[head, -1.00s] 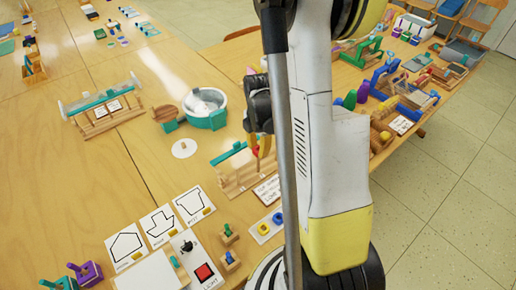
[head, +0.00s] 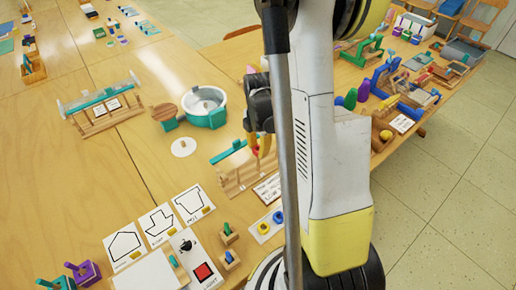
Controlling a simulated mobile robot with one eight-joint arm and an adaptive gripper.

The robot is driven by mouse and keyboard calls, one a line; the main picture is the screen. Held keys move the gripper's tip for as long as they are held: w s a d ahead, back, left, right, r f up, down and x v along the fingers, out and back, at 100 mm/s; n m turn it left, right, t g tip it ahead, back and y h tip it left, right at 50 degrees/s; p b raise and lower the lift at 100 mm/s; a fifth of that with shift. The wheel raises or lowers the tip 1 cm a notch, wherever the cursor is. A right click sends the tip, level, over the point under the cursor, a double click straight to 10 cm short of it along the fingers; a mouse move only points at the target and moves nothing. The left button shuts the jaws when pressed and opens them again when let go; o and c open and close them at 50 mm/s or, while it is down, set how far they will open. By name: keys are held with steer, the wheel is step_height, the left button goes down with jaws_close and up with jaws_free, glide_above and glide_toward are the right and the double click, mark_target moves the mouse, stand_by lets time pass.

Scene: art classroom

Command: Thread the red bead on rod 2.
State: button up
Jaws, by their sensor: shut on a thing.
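My gripper (head: 262,147) hangs over the right end of a small wooden rack (head: 240,182) with a teal top bar (head: 228,152), partly behind my own arm and column. Its yellow-orange fingers point down. A small patch of red, the red bead (head: 256,150), shows between the fingertips, and the gripper is shut on it. The rods are too small to tell apart or number here. I cannot tell whether the bead is around a rod or beside one.
A printed card (head: 268,188) lies in front of the rack. A white and teal bowl (head: 205,107) stands behind it, near a white disc (head: 184,147).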

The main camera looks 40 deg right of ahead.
steer(key=shift+f, duration=0.2)
stand_by(0.3)
steer(key=shift+f+b, duration=0.45)
steer(key=shift+b, duration=0.2)
steer(key=shift+f+b, duration=0.45)
steer(key=shift+b, duration=0.15)
stand_by(0.8)
steer(key=o, duration=0.8)
step_height(320, 180, up, 12)
steer(key=shift+s+r, duration=0.1)
stand_by(0.9)
